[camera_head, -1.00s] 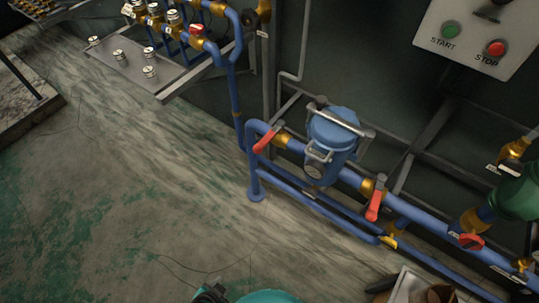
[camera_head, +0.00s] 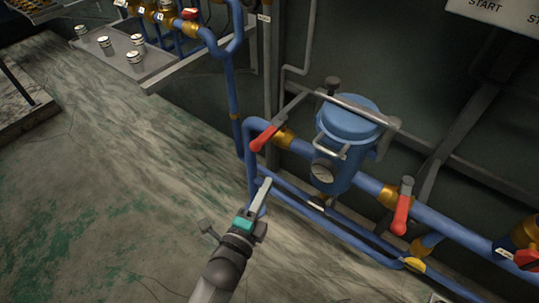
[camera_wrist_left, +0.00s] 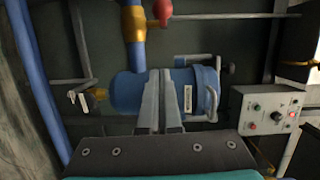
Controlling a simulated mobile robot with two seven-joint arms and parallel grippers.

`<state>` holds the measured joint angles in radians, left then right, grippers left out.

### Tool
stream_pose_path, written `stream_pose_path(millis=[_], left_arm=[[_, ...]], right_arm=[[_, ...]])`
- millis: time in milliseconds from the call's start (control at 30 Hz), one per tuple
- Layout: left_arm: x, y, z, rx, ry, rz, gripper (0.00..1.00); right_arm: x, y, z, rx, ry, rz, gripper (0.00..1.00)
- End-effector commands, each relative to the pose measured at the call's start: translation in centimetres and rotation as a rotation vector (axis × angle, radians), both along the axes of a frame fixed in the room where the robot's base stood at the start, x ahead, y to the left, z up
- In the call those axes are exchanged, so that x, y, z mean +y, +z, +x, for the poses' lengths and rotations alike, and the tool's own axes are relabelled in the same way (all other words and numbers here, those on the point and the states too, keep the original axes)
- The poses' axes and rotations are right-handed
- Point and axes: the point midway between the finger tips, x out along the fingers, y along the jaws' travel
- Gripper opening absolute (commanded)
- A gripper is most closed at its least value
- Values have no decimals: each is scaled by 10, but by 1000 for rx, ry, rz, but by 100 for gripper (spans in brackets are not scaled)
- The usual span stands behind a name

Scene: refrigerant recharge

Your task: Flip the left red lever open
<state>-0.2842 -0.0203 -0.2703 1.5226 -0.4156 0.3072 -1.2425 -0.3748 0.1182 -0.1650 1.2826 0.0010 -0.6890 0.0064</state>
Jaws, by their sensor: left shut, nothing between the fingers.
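The left red lever (camera_head: 262,137) sits on a brass valve (camera_head: 284,138) in the blue pipe, left of the blue canister. Its handle slants down and left from the valve, across the pipe. My left gripper (camera_head: 266,183) is shut and empty, below the left lever and apart from it in the picture. In the left wrist view its closed fingers (camera_wrist_left: 161,108) overlap the blue canister (camera_wrist_left: 190,82). A red lever (camera_wrist_left: 162,11) shows at the top edge of that view, beside a brass valve. My right gripper is not in view.
The blue canister (camera_head: 347,140) with its gauge stands right of the lever. A second red lever (camera_head: 402,213) hangs farther right on the same pipe. A grey metal tray (camera_head: 165,73) with several small cans is at upper left. The floor on the left is mostly clear.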

Motion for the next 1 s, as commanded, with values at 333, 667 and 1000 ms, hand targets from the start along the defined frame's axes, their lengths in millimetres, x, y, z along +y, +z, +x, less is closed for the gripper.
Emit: stream_pose_path(millis=[333, 667, 1000], left_arm=[[-2, 7, 2, -35, -4, 18, 0], [-7, 6, 15, -36, -4, 16, 0], [-24, 4, 56, -35, -4, 16, 0]], right_arm=[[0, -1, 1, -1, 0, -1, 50], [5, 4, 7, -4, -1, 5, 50], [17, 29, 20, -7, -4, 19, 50]])
